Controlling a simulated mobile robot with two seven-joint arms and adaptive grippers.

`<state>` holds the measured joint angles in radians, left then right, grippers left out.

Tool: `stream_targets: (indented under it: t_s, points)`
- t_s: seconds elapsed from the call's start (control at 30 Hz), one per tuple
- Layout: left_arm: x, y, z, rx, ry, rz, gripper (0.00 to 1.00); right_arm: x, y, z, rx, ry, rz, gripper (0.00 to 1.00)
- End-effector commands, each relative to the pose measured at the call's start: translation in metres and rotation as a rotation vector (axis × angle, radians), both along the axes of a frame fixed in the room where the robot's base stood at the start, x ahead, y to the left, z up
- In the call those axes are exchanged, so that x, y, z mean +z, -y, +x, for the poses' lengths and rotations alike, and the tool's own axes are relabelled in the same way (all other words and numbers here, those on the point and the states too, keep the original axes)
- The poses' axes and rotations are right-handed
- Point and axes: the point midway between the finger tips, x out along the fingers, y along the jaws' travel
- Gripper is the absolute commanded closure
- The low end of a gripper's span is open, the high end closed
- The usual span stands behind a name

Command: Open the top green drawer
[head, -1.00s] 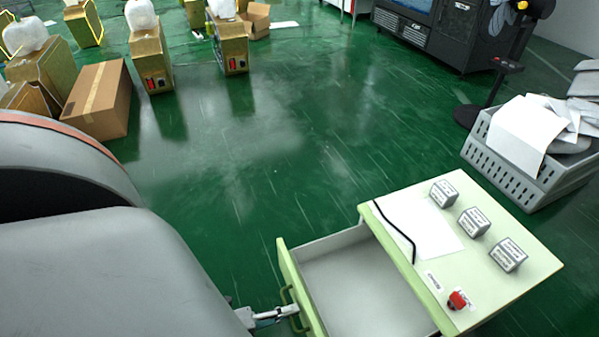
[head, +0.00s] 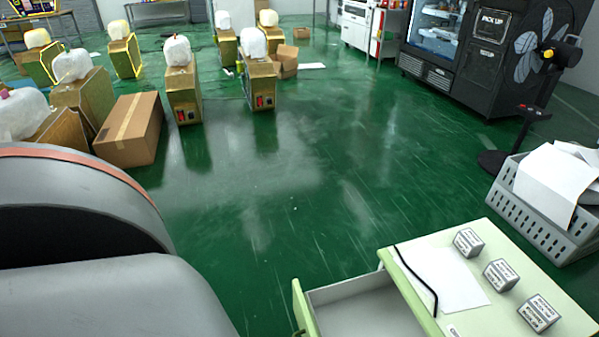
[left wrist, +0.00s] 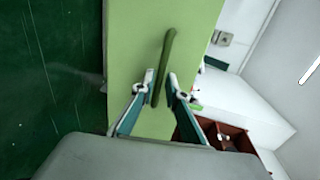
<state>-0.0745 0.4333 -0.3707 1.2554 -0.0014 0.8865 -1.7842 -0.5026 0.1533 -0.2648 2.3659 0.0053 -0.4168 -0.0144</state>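The top green drawer stands pulled out of the light green cabinet (head: 390,258); its grey interior (head: 365,312) looks empty. Its green front panel (head: 304,308) is at the lower middle of the head view, cut off below. In the left wrist view the drawer front (left wrist: 135,40) carries a slim green handle (left wrist: 166,55). My left gripper (left wrist: 160,82) has one finger on each side of the handle's lower part, with small gaps visible. The head view does not show this gripper now. My right gripper is in neither current view.
Small labelled boxes (head: 501,275), a white sheet (head: 445,280) and a black cord (head: 418,280) lie on the cabinet top. A grey crate (head: 540,225) with papers stands to the right. A cardboard box (head: 130,130) is at left. The green floor between is clear.

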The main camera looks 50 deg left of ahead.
Motion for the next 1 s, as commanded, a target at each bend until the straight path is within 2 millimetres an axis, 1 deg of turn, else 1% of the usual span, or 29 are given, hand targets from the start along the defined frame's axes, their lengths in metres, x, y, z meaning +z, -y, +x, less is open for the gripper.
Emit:
stream_targets:
  t_s: [0.03,0.2,0.4,0.5,0.6,1.0]
  points:
    - [0.001,-0.004,-0.012,0.000,-0.004,0.000,0.86,0.000,0.000,0.000,0.000,-0.001,-0.001,0.60]
    - [0.009,-0.016,-0.044,0.000,-0.004,0.000,0.86,0.000,0.000,0.000,0.001,-0.001,-0.001,0.60]
    - [0.015,-0.026,-0.072,0.000,-0.003,0.001,0.86,-0.001,0.000,0.000,0.001,-0.001,-0.001,0.60]
    - [0.017,-0.029,-0.080,0.000,-0.001,-0.001,0.86,-0.001,0.000,0.000,0.002,-0.001,-0.002,0.60]
    - [0.018,-0.030,-0.084,-0.001,-0.001,0.000,0.86,-0.001,0.000,0.000,0.002,-0.001,-0.002,0.60]
    - [0.019,-0.030,-0.084,0.000,-0.001,0.000,0.86,-0.001,0.000,0.000,0.002,-0.002,-0.002,0.60]
